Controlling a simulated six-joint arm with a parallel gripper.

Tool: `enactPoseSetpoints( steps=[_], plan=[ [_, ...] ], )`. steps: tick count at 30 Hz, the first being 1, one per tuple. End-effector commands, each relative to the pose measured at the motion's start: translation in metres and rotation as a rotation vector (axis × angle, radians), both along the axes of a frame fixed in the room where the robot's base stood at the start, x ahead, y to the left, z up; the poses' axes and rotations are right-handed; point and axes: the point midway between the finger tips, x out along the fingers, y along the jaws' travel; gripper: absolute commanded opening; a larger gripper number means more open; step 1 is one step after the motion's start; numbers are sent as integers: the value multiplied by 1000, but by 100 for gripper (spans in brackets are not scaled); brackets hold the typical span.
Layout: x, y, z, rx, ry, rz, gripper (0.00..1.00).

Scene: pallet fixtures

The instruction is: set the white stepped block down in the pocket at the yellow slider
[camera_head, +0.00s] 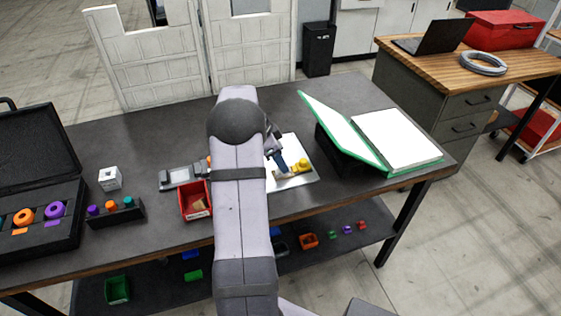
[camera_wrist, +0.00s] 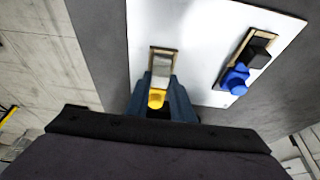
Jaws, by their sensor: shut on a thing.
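The white stepped block (camera_wrist: 161,70) shows pale grey between my gripper's fingertips in the wrist view. My gripper (camera_wrist: 164,86) has blue fingers and is shut on the block. The block's far end lies at a tan-rimmed pocket (camera_wrist: 164,49) on the white plate (camera_wrist: 205,35). I cannot tell whether the block rests on the pocket floor. The yellow slider (camera_wrist: 157,98) shows between the fingers, on the near side of the block. In the head view my gripper (camera_head: 279,163) is over the white plate (camera_head: 309,179), beside yellow parts (camera_head: 301,165); my arm hides much there.
A second pocket holds a black block (camera_wrist: 260,53) with a blue slider (camera_wrist: 235,78) beside it. A red bin (camera_head: 195,200) and a grey fixture (camera_head: 179,178) stand left of my arm. A green-edged open binder (camera_head: 397,140) lies to the right.

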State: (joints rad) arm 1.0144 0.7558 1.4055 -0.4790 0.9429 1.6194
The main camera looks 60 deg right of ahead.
Motion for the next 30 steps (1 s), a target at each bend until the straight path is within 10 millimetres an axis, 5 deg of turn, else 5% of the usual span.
enactPoseSetpoints(
  steps=[29, 30],
  plan=[
    [0, 0, -12, 0, 0, 0, 0],
    [0, 0, -12, 0, 0, 0, 26]
  ],
)
